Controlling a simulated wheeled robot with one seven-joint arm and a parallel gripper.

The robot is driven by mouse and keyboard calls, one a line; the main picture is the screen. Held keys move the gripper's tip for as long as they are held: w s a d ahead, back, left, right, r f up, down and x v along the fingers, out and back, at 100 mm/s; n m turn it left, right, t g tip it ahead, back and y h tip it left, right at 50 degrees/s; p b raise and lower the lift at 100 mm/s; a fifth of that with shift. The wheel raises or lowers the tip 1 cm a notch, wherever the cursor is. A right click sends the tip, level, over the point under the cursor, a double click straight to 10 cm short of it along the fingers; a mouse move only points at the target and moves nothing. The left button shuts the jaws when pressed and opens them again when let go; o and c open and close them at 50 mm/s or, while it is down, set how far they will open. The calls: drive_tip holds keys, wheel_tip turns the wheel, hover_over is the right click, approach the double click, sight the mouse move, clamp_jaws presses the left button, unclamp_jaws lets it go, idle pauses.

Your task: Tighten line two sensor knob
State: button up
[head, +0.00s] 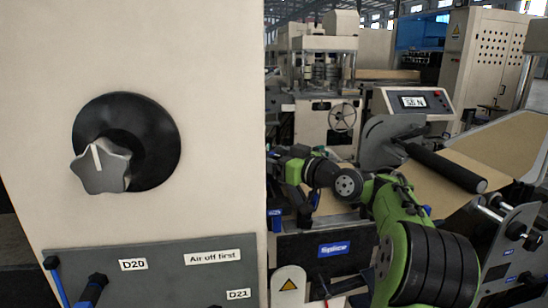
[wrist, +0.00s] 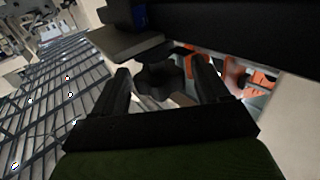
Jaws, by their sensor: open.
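A dark lobed knob (wrist: 160,82) shows in the wrist view, below a black bar and beside a grey plate (wrist: 125,42). My gripper (wrist: 161,74) is open, with one finger on each side of the knob. I cannot tell whether either finger touches it. No label for line two is readable there. In the head view my green and black arm reaches left over the machine, and its end is not clear at the edge of the beige panel. A larger grey star-shaped knob (head: 103,167) with a white pointer line sits on that panel.
The beige panel (head: 200,60) fills the left of the head view. A grey plate (head: 180,265) with labels D20 and D21 is below. A black roller (head: 445,166) and a display box (head: 412,102) stand right. Orange parts (wrist: 232,72) lie beyond the right finger.

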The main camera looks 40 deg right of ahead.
drive_tip(key=shift+c, duration=0.2)
drive_tip(key=c, duration=0.9)
drive_tip(key=shift+f, duration=0.1)
drive_tip(key=shift+h+b, duration=0.4)
drive_tip(key=shift+b, duration=0.05)
drive_tip(key=m+h+b, duration=0.2)
drive_tip(key=shift+a+f+h, duration=0.1)
drive_tip(key=shift+a+h, duration=0.1)
drive_tip(key=shift+h, duration=0.1)
drive_tip(key=m+h+b, duration=0.2)
drive_tip(key=h, duration=0.2)
drive_tip(key=shift+m, duration=0.3)
drive_tip(key=shift+r+m+h+b, duration=0.2)
drive_tip(key=shift+m+h+b, duration=0.35)
drive_tip(key=shift+h, duration=0.25)
drive_tip(key=shift+r+m+g+h, duration=0.1)
drive_tip(key=shift+m+g+h, duration=0.15)
drive_tip(key=shift+g+h, duration=0.05)
